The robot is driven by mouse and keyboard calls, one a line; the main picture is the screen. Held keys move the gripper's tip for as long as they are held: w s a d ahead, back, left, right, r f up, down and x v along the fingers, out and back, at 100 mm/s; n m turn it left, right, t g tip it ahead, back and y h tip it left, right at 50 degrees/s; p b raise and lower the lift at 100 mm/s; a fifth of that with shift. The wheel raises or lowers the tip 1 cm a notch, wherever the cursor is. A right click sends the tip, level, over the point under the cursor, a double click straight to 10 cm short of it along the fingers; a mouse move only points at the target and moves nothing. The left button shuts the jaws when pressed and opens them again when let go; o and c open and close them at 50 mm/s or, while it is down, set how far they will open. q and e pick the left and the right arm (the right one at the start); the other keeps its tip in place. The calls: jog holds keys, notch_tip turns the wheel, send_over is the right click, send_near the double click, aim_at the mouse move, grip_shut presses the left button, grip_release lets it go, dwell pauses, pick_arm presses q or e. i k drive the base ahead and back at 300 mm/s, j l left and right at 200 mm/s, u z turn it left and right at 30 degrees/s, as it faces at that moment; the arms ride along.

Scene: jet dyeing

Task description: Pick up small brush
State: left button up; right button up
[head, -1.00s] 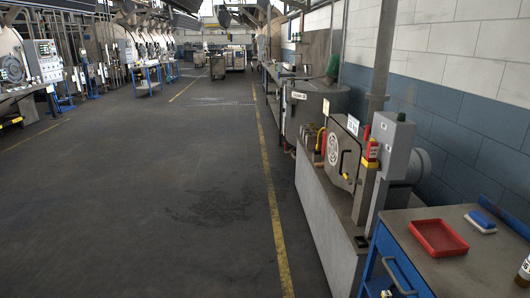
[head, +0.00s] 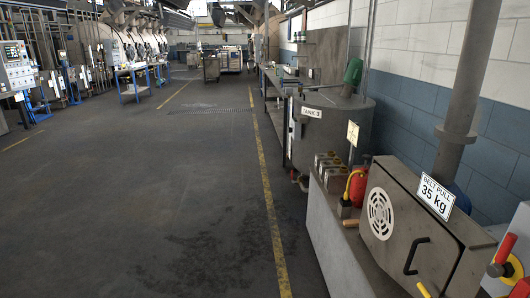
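No small brush can be made out in the head view now. Neither of my grippers is in view.
A grey machine housing (head: 407,232) with a round vent, a black handle and a "BELT PULL 35 kg" sign stands on a low concrete ledge at right. Behind it are a red container (head: 358,186) and a grey tank (head: 330,125). The dark floor (head: 150,200) is clear, left of a yellow line (head: 267,190).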

aim_at(353, 223)
jog(key=i+j+z, duration=0.45)
jog(key=i, duration=0.25)
jog(key=i+j+z, duration=0.45)
jog(key=i+j, duration=0.15)
jog(key=i+j+z, duration=0.45)
jog(key=j, duration=0.45)
